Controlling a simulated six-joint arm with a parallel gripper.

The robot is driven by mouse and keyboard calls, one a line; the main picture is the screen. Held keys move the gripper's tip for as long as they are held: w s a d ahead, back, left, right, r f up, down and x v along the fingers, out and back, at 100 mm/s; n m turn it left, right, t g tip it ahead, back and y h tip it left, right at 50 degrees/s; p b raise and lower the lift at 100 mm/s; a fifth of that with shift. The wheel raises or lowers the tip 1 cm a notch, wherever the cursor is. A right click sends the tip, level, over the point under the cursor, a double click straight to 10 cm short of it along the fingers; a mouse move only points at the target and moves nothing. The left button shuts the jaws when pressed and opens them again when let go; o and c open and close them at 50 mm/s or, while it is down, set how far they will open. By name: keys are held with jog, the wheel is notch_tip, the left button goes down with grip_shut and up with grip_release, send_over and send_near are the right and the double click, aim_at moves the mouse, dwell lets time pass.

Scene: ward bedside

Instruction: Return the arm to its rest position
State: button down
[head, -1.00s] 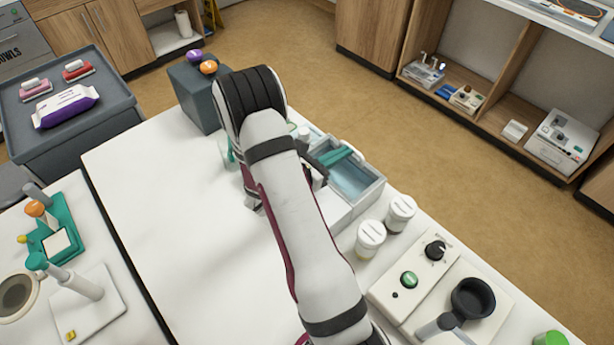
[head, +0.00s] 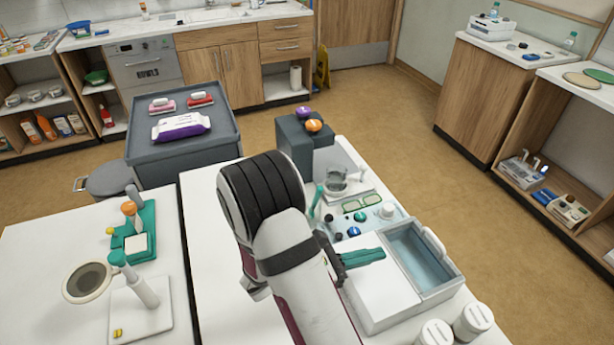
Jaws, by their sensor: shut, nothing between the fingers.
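My arm rises from the bottom edge of the head view, with its thick dark-banded joint near the middle. My gripper (head: 381,254) shows to the right of the arm, with a dark body and teal fingers lying close together. It is shut and empty. The fingers are over the white panel left of the blue-lined basin (head: 446,291), and their height above it is hard to tell. The arm hides part of the gripper body and of the table behind it.
The white table (head: 208,215) is clear left of my arm. A device with knobs (head: 375,222) and a dark grey box (head: 293,146) stand beyond the gripper. White-lidded jars (head: 473,321) stand at lower right. A stand with a round head (head: 140,294) is at left.

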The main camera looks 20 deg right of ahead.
jog(key=s+a+r+m+g+y, duration=0.3)
jog(key=s+m+y, duration=0.1)
jog(key=s+m, duration=0.25)
jog(key=s+a+r+m+g+y, duration=0.2)
jog(key=s+r+m+y, duration=0.15)
jog(key=s+m, duration=0.3)
jog(key=s+a+r+m+t+y, duration=0.1)
jog(key=s+a+m+t+y, duration=0.1)
jog(key=a+m+y, duration=0.3)
jog(key=s+a+r+m+t+y, duration=0.1)
jog(key=a+m+y, duration=0.4)
jog(key=a, duration=0.5)
jog(key=shift+s+a+t, duration=0.25)
jog(key=shift+s+t, duration=0.25)
jog(key=shift+t, duration=0.5)
jog(key=shift+r, duration=0.1)
